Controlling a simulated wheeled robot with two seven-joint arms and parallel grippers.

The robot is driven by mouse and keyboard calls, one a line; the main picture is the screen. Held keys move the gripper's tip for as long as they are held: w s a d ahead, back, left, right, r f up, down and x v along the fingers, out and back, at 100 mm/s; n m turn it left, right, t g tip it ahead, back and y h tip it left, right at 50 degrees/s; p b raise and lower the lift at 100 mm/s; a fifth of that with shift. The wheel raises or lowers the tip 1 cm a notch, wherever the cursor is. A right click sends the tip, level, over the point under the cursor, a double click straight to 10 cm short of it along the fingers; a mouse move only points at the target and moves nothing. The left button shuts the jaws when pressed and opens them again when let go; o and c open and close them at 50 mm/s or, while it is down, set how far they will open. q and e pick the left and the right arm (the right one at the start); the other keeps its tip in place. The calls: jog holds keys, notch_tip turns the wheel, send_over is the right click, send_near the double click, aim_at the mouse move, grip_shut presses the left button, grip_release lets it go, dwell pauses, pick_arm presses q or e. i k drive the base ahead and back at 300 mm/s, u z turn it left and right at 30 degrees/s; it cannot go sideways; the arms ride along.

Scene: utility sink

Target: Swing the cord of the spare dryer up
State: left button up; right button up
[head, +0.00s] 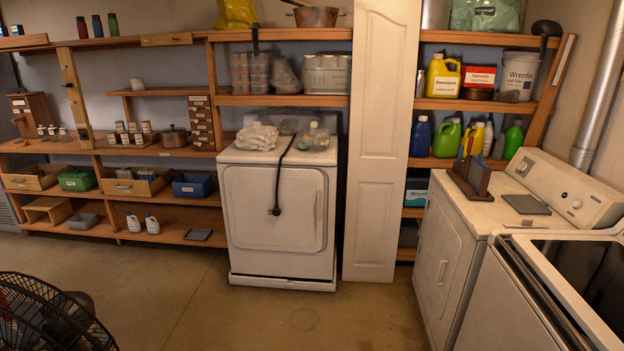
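A white dryer (274,216) stands in the middle against the back shelves, its front door closed. A black cord (279,178) lies over its top edge and hangs down the front, with the plug end (275,211) near the middle of the door. The cord's upper part runs back across the dryer's top between a pile of white cloths (257,137) and clear plastic bags (315,137). Neither of my grippers is in view.
A tall white panel (385,150) stands just right of the dryer. A black strap (255,39) hangs at the shelf above. More white machines (447,250) stand at right, a black fan (45,315) at lower left. The floor (250,315) before the dryer is clear.

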aim_at(276, 212)
jog(key=z, duration=0.05)
jog(key=i, duration=3.9)
jog(key=u, duration=0.1)
